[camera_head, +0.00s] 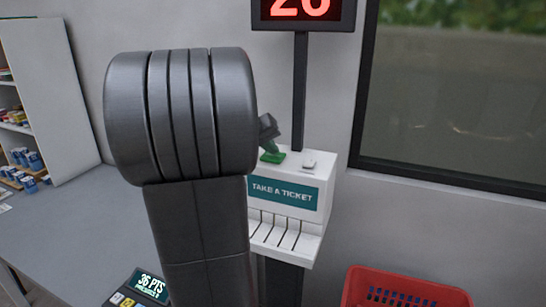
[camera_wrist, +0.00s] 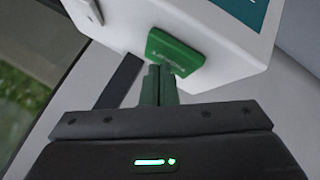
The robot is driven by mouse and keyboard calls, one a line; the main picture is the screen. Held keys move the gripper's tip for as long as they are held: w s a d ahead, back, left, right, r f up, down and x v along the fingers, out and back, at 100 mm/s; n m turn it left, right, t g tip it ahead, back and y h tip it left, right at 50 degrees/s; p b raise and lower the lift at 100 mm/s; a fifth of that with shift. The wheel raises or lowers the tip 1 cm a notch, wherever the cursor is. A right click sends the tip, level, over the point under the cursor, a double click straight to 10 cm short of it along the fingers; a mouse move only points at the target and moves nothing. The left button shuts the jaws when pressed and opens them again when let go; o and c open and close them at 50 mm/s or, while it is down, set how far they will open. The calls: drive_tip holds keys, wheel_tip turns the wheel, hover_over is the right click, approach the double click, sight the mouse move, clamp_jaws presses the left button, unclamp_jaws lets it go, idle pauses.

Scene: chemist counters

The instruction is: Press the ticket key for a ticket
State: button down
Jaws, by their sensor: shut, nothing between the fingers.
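The white ticket machine (camera_head: 325,195) bears a teal "TAKE A TICKET" sign and stands right of my arm in the head view. The green ticket key (camera_head: 272,157) is on its top; it is large in the wrist view (camera_wrist: 174,52), with small lettering. My gripper (camera_head: 268,133) is right above the key in the head view, partly hidden by my arm. In the wrist view my gripper (camera_wrist: 158,72) is shut and empty, its fingertips at the key's near edge. I cannot tell whether they touch it.
A small pale fitting (camera_head: 310,163) sits beside the key. A dark pole (camera_head: 299,90) behind carries a red number display (camera_head: 303,12). A red basket (camera_head: 405,290) is at lower right. A terminal (camera_head: 150,285) stands on the grey counter (camera_head: 85,235) at left.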

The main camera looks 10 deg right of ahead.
sight(271, 157)
drive_tip(key=shift+f+b, duration=0.3)
drive_tip(key=shift+f, duration=0.05)
drive_tip(key=shift+r, duration=0.1)
idle(0.4)
drive_tip(key=shift+r+p, duration=0.55)
drive_tip(key=shift+r, duration=0.3)
drive_tip(key=shift+r+p, duration=1.85)
drive_tip(key=shift+r, duration=0.7)
drive_tip(key=shift+f, duration=0.15)
